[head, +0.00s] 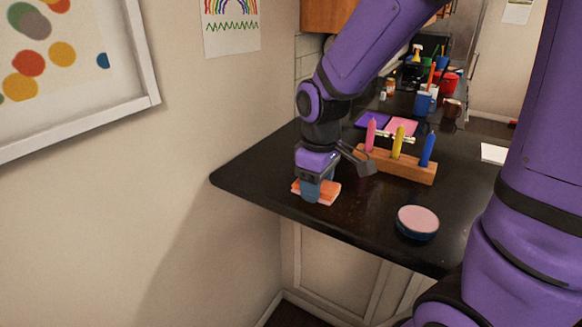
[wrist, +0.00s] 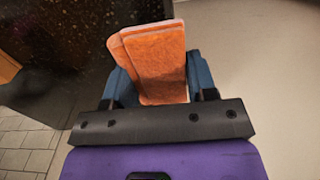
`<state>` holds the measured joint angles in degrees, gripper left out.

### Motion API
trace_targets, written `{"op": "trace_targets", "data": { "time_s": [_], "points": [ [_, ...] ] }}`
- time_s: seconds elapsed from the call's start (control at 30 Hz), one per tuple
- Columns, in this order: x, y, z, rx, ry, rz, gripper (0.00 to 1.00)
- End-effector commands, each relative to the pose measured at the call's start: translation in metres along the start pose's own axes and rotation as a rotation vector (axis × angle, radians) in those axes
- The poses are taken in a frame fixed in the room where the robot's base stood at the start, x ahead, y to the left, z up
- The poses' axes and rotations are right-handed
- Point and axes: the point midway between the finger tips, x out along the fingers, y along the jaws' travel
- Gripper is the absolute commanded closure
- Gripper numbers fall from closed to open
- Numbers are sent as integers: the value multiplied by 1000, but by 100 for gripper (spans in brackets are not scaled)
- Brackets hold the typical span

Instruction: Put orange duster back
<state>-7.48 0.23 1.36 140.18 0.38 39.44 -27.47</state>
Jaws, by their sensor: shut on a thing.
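The orange duster (head: 332,191) is a flat, soft-looking block with a thicker layered edge. It is at the left end of the dark counter in the head view. My gripper (head: 313,192) points down there and is shut on it. In the wrist view the duster (wrist: 160,62) sits between the two blue fingers of my gripper (wrist: 161,84), one on each side. The fingers hide part of the duster in the head view. I cannot tell whether its underside touches the counter.
A wooden block (head: 408,171) with pink, yellow and blue upright sticks stands right of my gripper. A round pink-topped tin (head: 417,221) is near the front edge. Purple and pink sheets (head: 402,126) lie behind. A wall borders the left. Bare counter (head: 365,207) lies between duster and tin.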

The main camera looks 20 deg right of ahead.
Motion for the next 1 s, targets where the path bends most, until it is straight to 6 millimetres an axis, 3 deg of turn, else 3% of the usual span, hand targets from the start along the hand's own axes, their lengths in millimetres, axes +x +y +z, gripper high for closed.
{"op": "trace_targets", "data": {
  "time_s": [0.63,0.8,1.0],
  "points": [
    [14,67,-117,1,-1,0,74],
    [15,77,-134,1,0,0,74],
    [24,78,-136,1,-2,-1,74]
  ]
}}
